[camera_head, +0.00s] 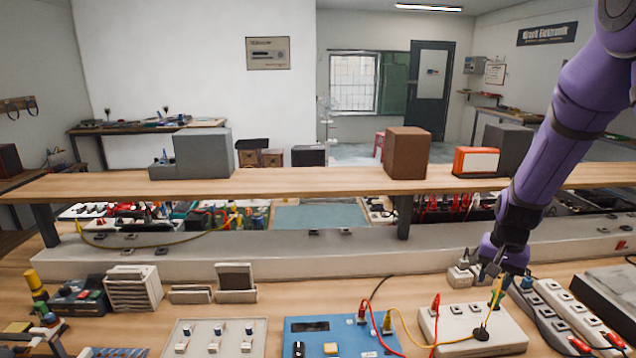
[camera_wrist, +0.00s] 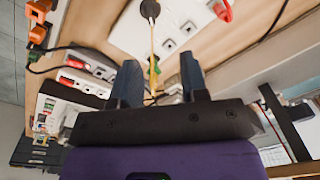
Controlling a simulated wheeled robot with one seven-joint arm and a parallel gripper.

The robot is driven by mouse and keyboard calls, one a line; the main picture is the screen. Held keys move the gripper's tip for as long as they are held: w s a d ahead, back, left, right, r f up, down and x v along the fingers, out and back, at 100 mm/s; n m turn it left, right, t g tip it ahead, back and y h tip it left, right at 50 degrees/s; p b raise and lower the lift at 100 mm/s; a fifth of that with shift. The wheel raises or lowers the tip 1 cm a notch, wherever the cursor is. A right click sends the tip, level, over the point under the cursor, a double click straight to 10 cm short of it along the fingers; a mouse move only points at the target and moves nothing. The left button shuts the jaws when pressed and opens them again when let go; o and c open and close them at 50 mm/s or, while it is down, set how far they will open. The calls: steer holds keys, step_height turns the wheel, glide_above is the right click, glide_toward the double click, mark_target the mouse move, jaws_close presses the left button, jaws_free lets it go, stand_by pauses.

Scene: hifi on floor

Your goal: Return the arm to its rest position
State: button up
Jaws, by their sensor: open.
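My purple arm comes down from the upper right in the head view. My gripper (camera_head: 497,272) is above the workbench (camera_head: 400,268), over the back of a white socket strip. In the wrist view my gripper (camera_wrist: 160,85) shows two dark fingers spread apart, with a yellow cable (camera_wrist: 153,72) visible between them in the picture. I cannot tell whether the cable touches the fingers. A black plug (camera_head: 480,334) with that yellow cable sits on the white socket strip (camera_head: 455,335).
A wooden shelf (camera_head: 300,181) crosses behind the bench and carries boxes. A blue device (camera_head: 335,335) with red and yellow leads stands left of the socket strip. Another socket strip (camera_head: 565,310) with red plugs lies to the right, close to my gripper.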

steer(key=s+a+r+n+t, duration=0.25)
steer(key=s+a+r, duration=0.25)
steer(key=s+r, duration=0.45)
steer(key=s+a+r+n+t, duration=0.1)
steer(key=s+a+r+n, duration=0.4)
steer(key=r, duration=0.8)
steer(key=s+a+r+t, duration=0.1)
steer(key=s+r, duration=0.1)
steer(key=s, duration=0.9)
steer(key=shift+a+r, duration=0.15)
steer(key=shift+r, duration=0.25)
